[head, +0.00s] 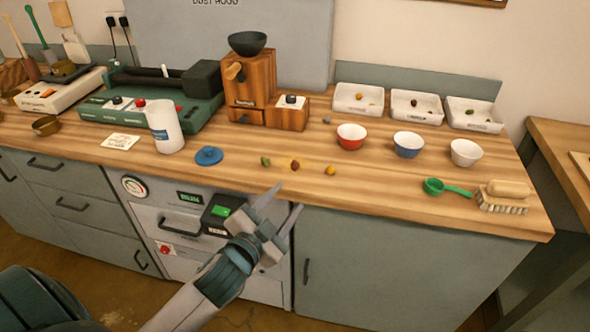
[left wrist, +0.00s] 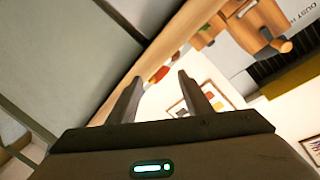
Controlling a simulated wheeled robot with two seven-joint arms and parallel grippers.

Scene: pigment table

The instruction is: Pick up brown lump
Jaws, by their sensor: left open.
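The brown lump (head: 295,166) lies on the wooden counter near its front edge, between a green lump (head: 265,161) and a yellow lump (head: 331,170). My left gripper (head: 289,197) is open and empty, just in front of the counter edge, with its fingers pointing up toward the brown lump and apart from it. In the left wrist view the open fingers (left wrist: 159,77) point at the counter edge. A small reddish shape (left wrist: 160,74) shows between them; I cannot tell if it is the lump or a bowl. My right gripper is not in view.
A blue lid (head: 209,155) and white jar (head: 166,128) stand left of the lumps. Behind are red (head: 351,136), blue (head: 408,144) and white (head: 466,152) bowls, and white trays (head: 389,118) holding lumps. A green scoop (head: 433,186) and brush (head: 503,206) lie right.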

